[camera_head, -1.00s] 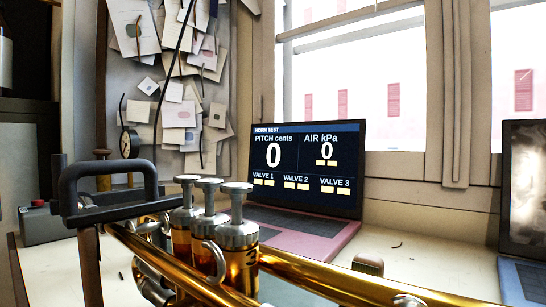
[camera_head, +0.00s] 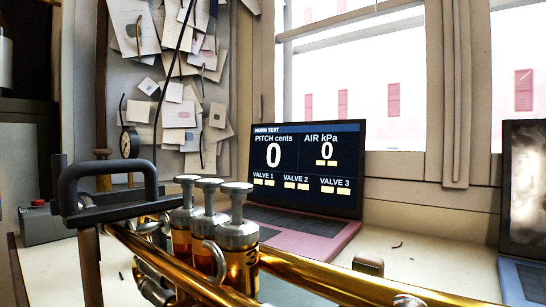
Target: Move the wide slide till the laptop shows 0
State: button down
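The brass horn (camera_head: 345,281) lies across the bottom of the view. Its three silver-topped valves (camera_head: 212,215) stand upright near the middle, and the nearest casing bears a 3. Curved brass tubing (camera_head: 152,283) shows at the lower left. I cannot tell which part is the wide slide. The open laptop (camera_head: 305,170) stands behind the horn; its screen reads PITCH cents 0 and AIR kPa 0, with VALVE 1, VALVE 2 and VALVE 3 below. My gripper does not show clearly enough to be made out.
A dark handle-shaped bar (camera_head: 108,188) on a post stands left of the valves. A grey box with a red button (camera_head: 42,222) sits at the far left. A second laptop (camera_head: 524,190) stands at the right edge. The bench (camera_head: 430,262) between the laptops is mostly clear.

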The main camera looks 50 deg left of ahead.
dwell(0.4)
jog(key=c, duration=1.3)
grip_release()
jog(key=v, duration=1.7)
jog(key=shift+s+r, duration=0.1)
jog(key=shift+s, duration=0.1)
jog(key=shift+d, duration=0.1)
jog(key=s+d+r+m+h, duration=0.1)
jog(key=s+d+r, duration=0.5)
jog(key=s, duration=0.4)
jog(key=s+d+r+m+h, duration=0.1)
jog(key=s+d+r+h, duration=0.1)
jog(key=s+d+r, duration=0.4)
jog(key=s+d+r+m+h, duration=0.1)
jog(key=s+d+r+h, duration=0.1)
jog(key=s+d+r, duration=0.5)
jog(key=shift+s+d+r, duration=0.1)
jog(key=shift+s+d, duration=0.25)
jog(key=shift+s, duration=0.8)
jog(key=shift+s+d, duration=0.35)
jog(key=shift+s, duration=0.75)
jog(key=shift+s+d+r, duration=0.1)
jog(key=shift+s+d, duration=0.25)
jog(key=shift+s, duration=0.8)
